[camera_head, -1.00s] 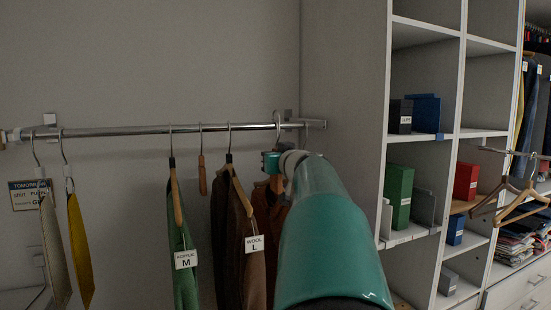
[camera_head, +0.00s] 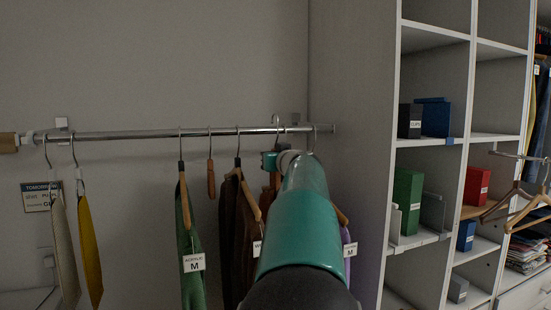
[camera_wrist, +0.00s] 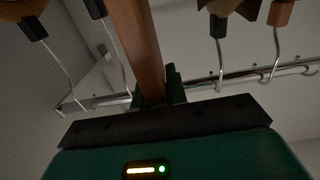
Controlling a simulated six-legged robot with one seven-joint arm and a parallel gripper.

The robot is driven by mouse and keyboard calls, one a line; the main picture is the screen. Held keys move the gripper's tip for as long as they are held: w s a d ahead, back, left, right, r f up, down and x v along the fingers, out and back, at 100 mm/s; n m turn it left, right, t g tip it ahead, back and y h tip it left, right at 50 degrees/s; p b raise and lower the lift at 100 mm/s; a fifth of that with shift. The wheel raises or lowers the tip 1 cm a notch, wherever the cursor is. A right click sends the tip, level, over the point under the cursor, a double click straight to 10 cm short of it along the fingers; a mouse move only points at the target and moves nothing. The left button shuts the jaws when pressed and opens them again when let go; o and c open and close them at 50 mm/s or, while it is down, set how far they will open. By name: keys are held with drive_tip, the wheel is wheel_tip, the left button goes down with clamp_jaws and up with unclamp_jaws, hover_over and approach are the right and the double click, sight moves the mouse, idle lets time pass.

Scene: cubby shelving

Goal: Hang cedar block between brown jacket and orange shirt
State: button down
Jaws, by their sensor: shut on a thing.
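My gripper (camera_head: 270,160) is at the rail, just right of the brown jacket (camera_head: 228,235), which hangs with a tag partly hidden by my arm. In the wrist view my gripper (camera_wrist: 155,90) is shut on a long reddish-brown wooden block, the cedar block (camera_wrist: 138,40). Its hook shows above the rail in the head view; I cannot tell whether it bears on the rail. In the wrist view, dark-collared hanger hooks flank the block on both sides. The orange shirt cannot be made out clearly; my arm covers that stretch.
The metal rail (camera_head: 150,134) also carries a green garment (camera_head: 187,250), a second small wooden block (camera_head: 211,180), yellow (camera_head: 90,250) and pale ties, and a purple garment (camera_head: 346,238) right of my arm. White cubby shelving (camera_head: 395,90) stands to the right.

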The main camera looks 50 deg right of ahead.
drive_tip(key=w+d+f, duration=0.2)
drive_tip(key=w+d, duration=0.2)
drive_tip(key=w, duration=0.3)
drive_tip(key=shift+w+f, duration=0.35)
drive_tip(key=shift+f, duration=0.05)
idle(0.7)
drive_tip(key=shift+d, duration=0.15)
drive_tip(key=c, duration=1.3)
unclamp_jaws()
drive_tip(key=shift+s, duration=0.1)
